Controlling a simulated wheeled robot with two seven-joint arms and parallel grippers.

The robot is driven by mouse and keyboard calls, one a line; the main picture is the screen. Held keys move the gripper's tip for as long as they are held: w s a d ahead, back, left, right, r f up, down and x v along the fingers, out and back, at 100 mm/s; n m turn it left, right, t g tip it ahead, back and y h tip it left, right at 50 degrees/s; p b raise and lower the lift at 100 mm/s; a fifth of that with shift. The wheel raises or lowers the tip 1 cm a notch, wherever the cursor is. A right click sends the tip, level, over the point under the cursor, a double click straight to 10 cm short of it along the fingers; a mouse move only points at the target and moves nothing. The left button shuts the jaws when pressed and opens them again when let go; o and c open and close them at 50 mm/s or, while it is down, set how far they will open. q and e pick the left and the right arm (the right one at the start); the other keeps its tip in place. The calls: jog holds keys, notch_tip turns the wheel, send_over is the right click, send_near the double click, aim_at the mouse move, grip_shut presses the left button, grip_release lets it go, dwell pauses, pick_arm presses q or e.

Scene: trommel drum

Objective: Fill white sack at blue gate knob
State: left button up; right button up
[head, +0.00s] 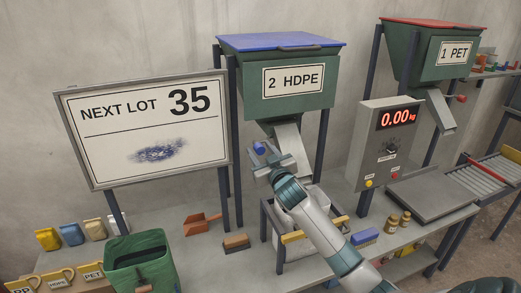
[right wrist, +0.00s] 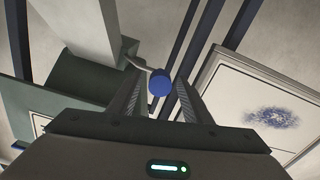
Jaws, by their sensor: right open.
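The blue gate knob (head: 259,148) sits on the chute (head: 289,138) of the green hopper marked "2 HDPE" (head: 291,92). My right gripper (head: 268,160) is open at the knob. In the right wrist view, the blue knob (right wrist: 160,82) lies between the open fingers (right wrist: 160,98), near their tips, with a gap on each side. A white sack (head: 283,222) hangs in a dark frame with yellow clamps below the chute. My right arm hides part of it, and its contents cannot be seen. My left gripper is not in view.
The scale display (head: 395,118) reads 0.00 kg. A "NEXT LOT 35" board (head: 150,125) stands left of the hopper. A brown scoop (head: 201,222), brushes, small bottles (head: 398,220) and a green bin (head: 137,248) are around the bench. The "1 PET" hopper (head: 436,60) stands right.

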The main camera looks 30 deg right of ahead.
jog(key=shift+w, duration=0.1)
grip_shut()
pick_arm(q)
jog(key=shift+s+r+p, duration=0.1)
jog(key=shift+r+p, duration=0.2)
pick_arm(e)
jog(key=w+a, duration=0.1)
jog(key=a, duration=0.5)
jog(key=shift+w+a, duration=0.15)
jog(key=shift+w, duration=0.1)
grip_release()
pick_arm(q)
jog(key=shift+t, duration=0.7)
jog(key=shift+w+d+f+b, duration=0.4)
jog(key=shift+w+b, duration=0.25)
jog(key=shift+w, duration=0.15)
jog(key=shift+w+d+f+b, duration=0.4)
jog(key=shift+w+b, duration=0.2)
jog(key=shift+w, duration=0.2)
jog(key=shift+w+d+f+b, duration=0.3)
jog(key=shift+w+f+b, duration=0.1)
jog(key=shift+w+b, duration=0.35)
pick_arm(e)
jog(key=v, duration=1.7)
jog(key=shift+s, duration=0.2)
